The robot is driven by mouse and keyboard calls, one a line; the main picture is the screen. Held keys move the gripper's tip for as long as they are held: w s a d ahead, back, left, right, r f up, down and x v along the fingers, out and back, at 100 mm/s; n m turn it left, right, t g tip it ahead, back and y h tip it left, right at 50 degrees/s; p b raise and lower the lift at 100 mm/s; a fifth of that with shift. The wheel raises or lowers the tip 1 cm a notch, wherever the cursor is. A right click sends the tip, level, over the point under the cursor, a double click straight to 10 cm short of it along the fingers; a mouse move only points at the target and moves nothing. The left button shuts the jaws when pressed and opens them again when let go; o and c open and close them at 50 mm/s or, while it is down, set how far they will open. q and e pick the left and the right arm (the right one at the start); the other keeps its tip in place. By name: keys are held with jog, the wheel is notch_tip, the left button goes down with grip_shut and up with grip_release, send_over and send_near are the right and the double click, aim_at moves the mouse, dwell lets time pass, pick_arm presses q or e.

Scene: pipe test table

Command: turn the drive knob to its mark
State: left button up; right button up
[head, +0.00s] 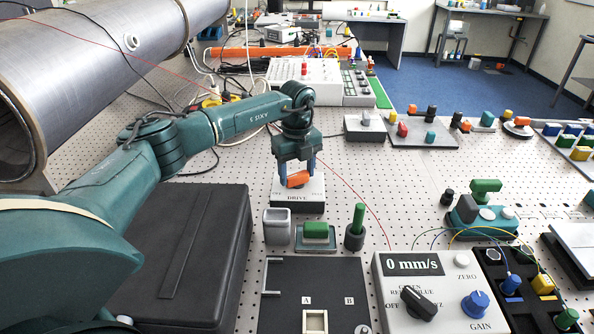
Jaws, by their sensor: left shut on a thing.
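The drive knob (298,179) is an orange piece on top of a small white and dark box labelled DRIVE (299,197), in the middle of the table in the head view. My left gripper (297,173) points down over this box and is shut on the orange knob. The knob lies tilted a little across the jaws. The mark on the box is too small or hidden to make out. My right gripper is not in view.
In front stand a grey open holder (277,226), a green block (316,230) and a green peg (358,222). A black case (185,250) lies under my left arm. A meter box (440,290) reads 0 mm/s at front right. A large pipe (95,70) fills the back left.

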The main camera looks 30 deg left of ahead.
aim_at(297, 174)
pick_arm(q)
jog(key=shift+w+r, duration=0.1)
dwell(0.4)
jog(key=o, duration=1)
notch_tip(297, 174, up, 13)
jog(key=b, duration=0.2)
